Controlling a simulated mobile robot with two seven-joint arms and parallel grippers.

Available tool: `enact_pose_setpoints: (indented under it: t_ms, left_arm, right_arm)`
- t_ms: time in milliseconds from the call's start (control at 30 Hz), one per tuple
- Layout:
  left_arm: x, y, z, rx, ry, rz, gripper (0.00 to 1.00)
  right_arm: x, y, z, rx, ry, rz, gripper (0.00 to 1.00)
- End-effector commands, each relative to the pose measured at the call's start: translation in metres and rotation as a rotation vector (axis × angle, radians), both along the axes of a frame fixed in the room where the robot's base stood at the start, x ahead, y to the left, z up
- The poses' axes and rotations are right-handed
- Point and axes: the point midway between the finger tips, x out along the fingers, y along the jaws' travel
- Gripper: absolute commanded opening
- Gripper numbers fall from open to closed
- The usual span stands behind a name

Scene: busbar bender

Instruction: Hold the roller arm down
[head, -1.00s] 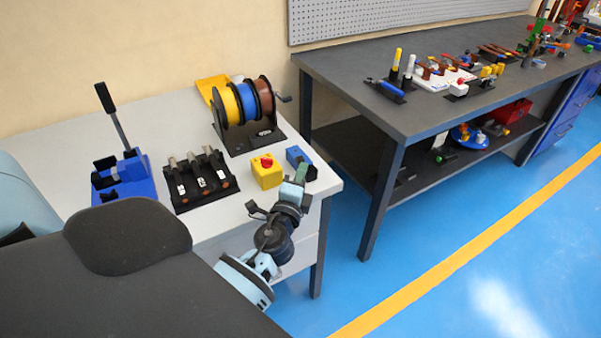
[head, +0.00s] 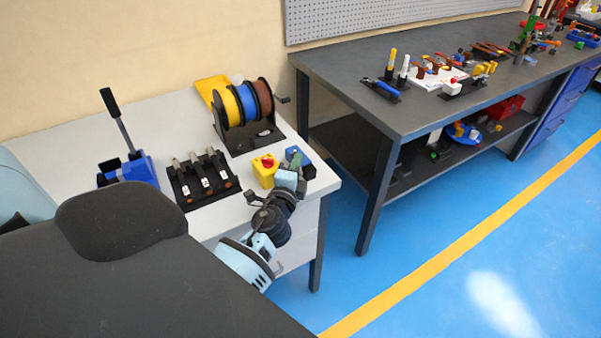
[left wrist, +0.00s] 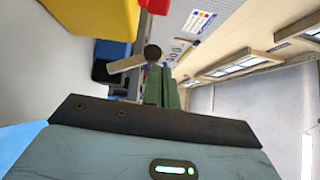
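A small blue switch box (head: 306,170) stands near the right end of the light bench, beside a yellow box. In the left wrist view its roller arm (left wrist: 127,63) is a beige lever with a dark round roller (left wrist: 152,52) at its end. My left gripper (head: 296,160) is at the blue box in the head view. Its green fingers (left wrist: 163,85) lie close together with nothing seen between them, so it looks shut. The fingertips are right by the roller; I cannot tell whether they touch it. My right gripper is not in view.
A yellow box (head: 264,170) with a red knob stands just left of the blue box. Cable reels (head: 243,105) stand behind, a black rack (head: 203,180) and a blue bender (head: 128,170) with a long lever to the left. A dark table (head: 345,90) stands right.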

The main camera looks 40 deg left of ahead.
Motion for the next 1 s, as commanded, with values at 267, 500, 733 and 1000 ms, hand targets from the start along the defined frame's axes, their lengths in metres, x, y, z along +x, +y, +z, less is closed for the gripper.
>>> enact_pose_setpoints:
  t_ms: [267, 500, 733, 1000]
  left_arm:
    - [0.006, 0.015, 0.001, 0.001, 0.0, 0.001, 0.0]
    - [0.009, 0.023, -0.001, 0.0, 0.001, 0.001, 0.0]
    - [0.009, 0.021, 0.0, 0.0, 0.001, 0.001, 0.0]
    - [0.009, 0.021, 0.0, 0.0, 0.001, 0.001, 0.0]
  right_arm:
    - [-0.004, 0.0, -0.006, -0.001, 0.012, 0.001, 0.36]
    - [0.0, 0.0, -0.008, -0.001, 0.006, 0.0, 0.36]
    - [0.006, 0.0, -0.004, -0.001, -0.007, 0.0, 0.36]
    - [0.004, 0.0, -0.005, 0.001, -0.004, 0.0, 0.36]
